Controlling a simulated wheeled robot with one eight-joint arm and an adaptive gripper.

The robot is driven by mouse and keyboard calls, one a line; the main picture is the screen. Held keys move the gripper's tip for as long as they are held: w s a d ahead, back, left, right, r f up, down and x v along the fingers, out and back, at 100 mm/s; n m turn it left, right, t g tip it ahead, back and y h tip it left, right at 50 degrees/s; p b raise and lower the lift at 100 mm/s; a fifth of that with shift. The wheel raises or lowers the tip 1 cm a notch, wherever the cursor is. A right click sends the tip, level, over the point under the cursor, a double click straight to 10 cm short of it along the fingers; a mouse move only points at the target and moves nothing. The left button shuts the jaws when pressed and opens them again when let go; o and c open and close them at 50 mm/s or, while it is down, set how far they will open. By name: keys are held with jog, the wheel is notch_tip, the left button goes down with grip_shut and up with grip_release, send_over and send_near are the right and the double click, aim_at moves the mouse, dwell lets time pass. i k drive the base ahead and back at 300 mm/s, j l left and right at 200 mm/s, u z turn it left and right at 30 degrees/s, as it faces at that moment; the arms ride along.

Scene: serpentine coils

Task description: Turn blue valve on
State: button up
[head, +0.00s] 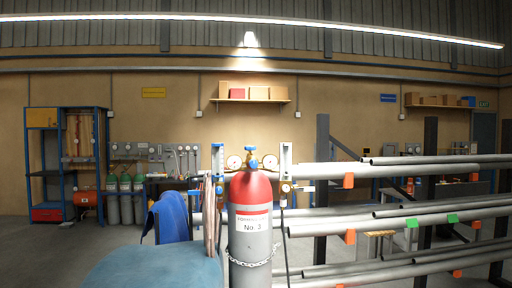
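A red-topped grey gas cylinder (251,215), labelled "No. 3", stands upright at the centre of the head view with a chain around it. On its top sits a brass fitting with a small blue part (252,162), which looks like the blue valve. A round gauge (234,162) is on its left and another gauge (270,161) on its right. The valve is too small for me to tell how it is turned. My gripper is not in view.
A rack of long grey pipes (400,215) fills the right side. A blue cloth (172,217) and a rounded blue-grey surface (155,268) are at the lower left. Clear floor (90,235) lies further left, before a blue shelf unit (65,165) with green cylinders beside it.

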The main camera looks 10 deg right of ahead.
aim_at(250, 149)
jog(key=i+l+u, duration=0.2)
jog(key=i+l, duration=0.6)
jog(key=l, duration=0.1)
